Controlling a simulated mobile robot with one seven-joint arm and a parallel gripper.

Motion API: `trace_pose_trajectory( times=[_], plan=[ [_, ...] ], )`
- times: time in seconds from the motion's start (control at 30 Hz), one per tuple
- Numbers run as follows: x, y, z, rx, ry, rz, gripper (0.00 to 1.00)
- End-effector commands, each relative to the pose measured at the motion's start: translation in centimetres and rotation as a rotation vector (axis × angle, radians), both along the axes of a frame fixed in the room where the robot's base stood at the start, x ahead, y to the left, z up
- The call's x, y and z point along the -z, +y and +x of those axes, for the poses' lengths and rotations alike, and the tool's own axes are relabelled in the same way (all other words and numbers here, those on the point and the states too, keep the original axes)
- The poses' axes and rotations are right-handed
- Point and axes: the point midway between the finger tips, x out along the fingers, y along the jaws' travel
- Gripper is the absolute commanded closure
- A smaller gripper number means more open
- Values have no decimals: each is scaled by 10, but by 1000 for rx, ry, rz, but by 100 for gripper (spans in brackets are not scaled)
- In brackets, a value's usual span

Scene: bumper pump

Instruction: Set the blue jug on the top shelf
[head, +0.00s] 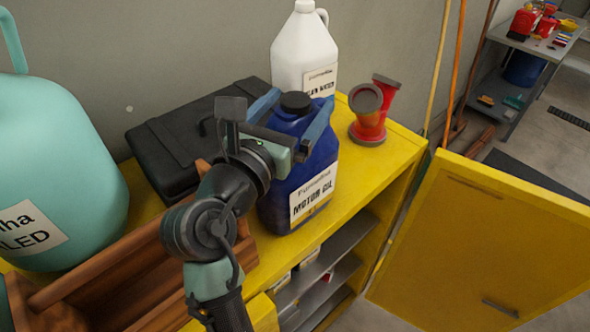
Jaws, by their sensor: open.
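The blue jug (305,190), with a black cap and a motor oil label, stands upright on the yellow cabinet's top (395,150), near the front edge. My gripper (304,98) is at the jug's upper part, its two blue fingers apart on either side of the cap. Whether the fingers touch the jug I cannot tell. My arm and gripper body hide part of the jug's left side. Below the top, the open cabinet shows grey shelves, the upper one (330,258) with a few small items at its left.
A white jug (304,50) stands behind the blue one, a red funnel-like object (372,118) to its right. A black case (165,150), wooden tray (120,265) and large teal jug (50,160) crowd the left. A yellow door (480,240) hangs open at right.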

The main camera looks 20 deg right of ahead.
Motion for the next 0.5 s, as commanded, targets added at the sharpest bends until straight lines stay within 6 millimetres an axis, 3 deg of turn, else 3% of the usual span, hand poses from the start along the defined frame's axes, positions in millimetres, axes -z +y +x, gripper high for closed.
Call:
trace_pose_trajectory(
  times=[0.2, 0.5],
  plan=[
    [1, 0, 0, 0, 0, 0, 8],
    [0, 0, 0, 0, 0, 0, 62]
  ],
)
